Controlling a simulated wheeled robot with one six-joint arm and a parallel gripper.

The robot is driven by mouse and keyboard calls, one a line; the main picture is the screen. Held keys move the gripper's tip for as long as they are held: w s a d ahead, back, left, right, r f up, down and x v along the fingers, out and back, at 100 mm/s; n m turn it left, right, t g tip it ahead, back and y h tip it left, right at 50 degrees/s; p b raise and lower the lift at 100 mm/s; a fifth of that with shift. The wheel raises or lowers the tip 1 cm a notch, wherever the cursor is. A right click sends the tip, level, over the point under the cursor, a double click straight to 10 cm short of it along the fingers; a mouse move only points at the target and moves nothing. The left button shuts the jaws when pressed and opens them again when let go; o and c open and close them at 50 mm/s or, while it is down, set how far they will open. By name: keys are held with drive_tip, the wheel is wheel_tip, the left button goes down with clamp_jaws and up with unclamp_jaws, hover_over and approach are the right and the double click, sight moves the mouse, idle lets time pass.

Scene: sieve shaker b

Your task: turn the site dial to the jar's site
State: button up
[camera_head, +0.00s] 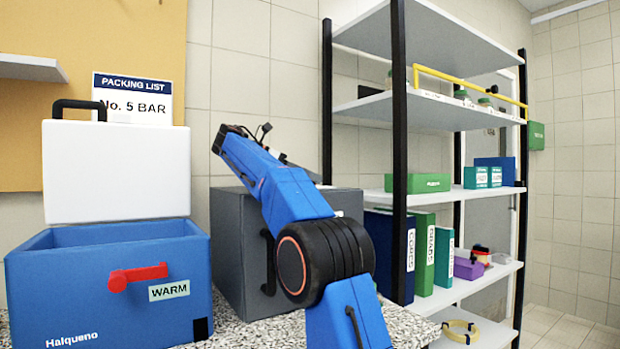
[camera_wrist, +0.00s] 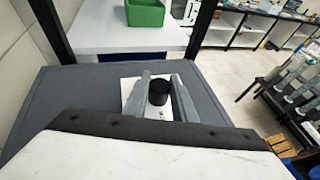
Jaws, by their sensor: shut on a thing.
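A round black dial knob (camera_wrist: 158,92) stands on a white plate (camera_wrist: 128,88) on top of a dark grey box (camera_wrist: 75,92). In the wrist view my gripper (camera_wrist: 161,95) has its two grey fingers on either side of the knob and is shut on it. The plate's markings and the knob's pointer are too small or covered to read. In the head view the grey box (camera_head: 239,245) stands behind my blue arm, and the knob and fingers cannot be made out. Small jars (camera_head: 486,101) stand on a shelf; their labels are unreadable.
A blue cooler (camera_head: 95,270) marked WARM stands open at left, with a red latch (camera_head: 138,276). A packing list (camera_head: 132,97) reads "No. 5 BAR". A shelf rack with binders (camera_head: 424,255), a green box (camera_head: 417,183) and a yellow bar (camera_head: 470,88) stands close at right.

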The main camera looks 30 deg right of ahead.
drive_tip(key=o, duration=1)
drive_tip(key=shift+o, duration=0.2)
drive_tip(key=shift+n+t, duration=0.3)
drive_tip(key=shift+t, duration=0.1)
